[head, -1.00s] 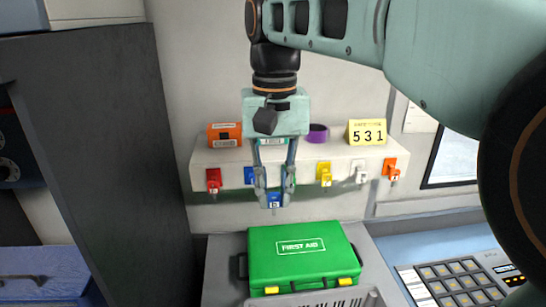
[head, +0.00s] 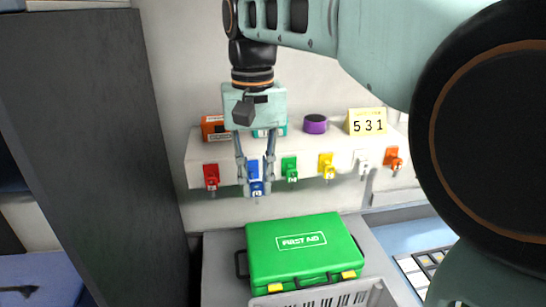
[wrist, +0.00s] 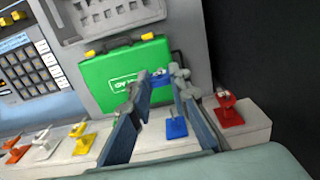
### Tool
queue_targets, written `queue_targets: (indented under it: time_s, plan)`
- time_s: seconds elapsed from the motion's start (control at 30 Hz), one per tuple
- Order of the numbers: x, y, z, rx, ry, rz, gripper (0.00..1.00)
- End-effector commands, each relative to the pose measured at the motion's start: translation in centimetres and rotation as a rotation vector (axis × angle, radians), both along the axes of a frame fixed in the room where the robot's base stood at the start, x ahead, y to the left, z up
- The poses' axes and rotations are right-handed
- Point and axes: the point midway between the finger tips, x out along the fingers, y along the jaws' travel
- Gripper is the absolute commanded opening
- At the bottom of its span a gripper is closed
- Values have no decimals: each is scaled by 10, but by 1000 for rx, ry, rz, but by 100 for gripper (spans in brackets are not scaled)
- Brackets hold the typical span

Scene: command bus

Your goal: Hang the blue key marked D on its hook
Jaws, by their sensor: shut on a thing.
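My gripper (head: 256,185) is shut on the blue key (head: 257,190), which hangs low between its fingertips; its mark is too small to read. The key also shows between the fingertips in the wrist view (wrist: 158,75). The blue hook plate (head: 253,167) is on the front of the white rail, seen between my fingers in the head view. In the wrist view the blue plate (wrist: 176,127) appears below the key, apart from it. The key is in front of the rail and a little lower than the plate in the head view. The fingers partly hide the plate's surroundings.
A red hook (head: 211,177) is left of the blue one; green (head: 289,167), yellow (head: 326,163), white (head: 362,158) and orange (head: 394,157) ones are right. A green first aid case (head: 300,250) lies below. A purple roll (head: 315,124) and a 531 card (head: 366,121) stand on top.

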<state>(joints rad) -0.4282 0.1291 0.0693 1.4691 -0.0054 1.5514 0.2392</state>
Motion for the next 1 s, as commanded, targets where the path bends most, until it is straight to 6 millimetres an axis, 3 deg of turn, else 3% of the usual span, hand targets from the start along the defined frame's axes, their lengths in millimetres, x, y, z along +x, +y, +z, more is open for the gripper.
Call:
queue_targets:
  time_s: [0.43, 1.0]
  plan:
    - [25, 7, -27, 0, -1, 0, 0]
    - [45, 12, -25, 0, -1, 1, 0]
